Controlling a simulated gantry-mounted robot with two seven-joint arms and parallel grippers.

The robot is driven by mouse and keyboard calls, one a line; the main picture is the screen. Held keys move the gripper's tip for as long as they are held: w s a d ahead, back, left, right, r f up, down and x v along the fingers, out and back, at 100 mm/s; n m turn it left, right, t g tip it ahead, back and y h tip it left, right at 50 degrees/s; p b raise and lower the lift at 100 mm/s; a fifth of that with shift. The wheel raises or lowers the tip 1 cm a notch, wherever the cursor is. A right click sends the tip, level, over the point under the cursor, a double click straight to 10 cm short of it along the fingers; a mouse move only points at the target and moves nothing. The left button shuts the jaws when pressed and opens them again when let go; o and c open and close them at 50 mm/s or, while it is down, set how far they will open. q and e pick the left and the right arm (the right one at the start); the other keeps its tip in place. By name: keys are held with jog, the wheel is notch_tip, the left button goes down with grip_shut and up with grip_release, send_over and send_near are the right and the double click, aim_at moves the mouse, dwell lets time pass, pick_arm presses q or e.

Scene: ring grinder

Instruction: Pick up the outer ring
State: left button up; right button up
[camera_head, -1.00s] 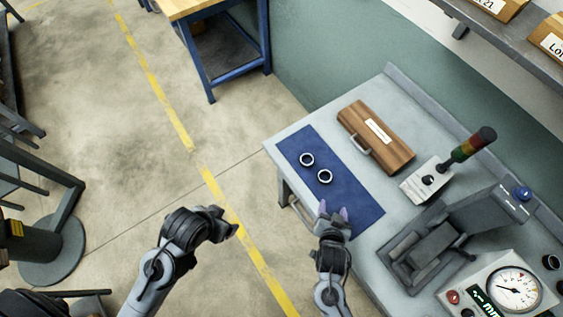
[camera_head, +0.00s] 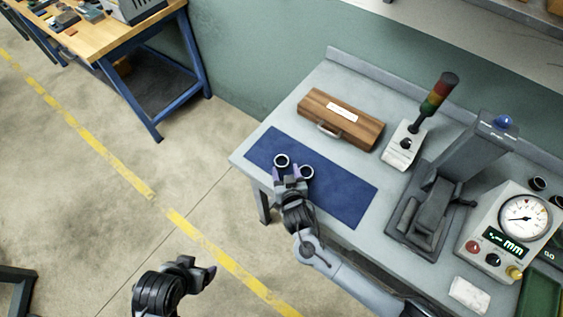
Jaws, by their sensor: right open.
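Two small dark-rimmed rings with pale centres lie on the blue mat (camera_head: 345,195). The left ring (camera_head: 281,160) is just beyond my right gripper's fingers, and the right ring (camera_head: 306,172) is beside its right finger. I cannot tell which one is the outer ring. My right gripper (camera_head: 289,174) is open with purplish fingertips, over the mat's left part close to both rings. Nothing shows held in it, and contact cannot be made out. My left gripper (camera_head: 203,272) hangs over the floor at lower left, away from the table; its jaws are unclear.
A wooden case (camera_head: 341,117) lies behind the mat. A signal tower (camera_head: 438,97), a grey fixture (camera_head: 430,210) and a dial gauge box (camera_head: 512,228) stand to the right on the grey table (camera_head: 345,75). The mat's right part is clear.

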aim_at(280, 157)
jog(key=shift+x, duration=2.6)
jog(key=shift+a+f, duration=0.15)
jog(key=c, duration=0.7)
jog(key=shift+c, duration=0.2)
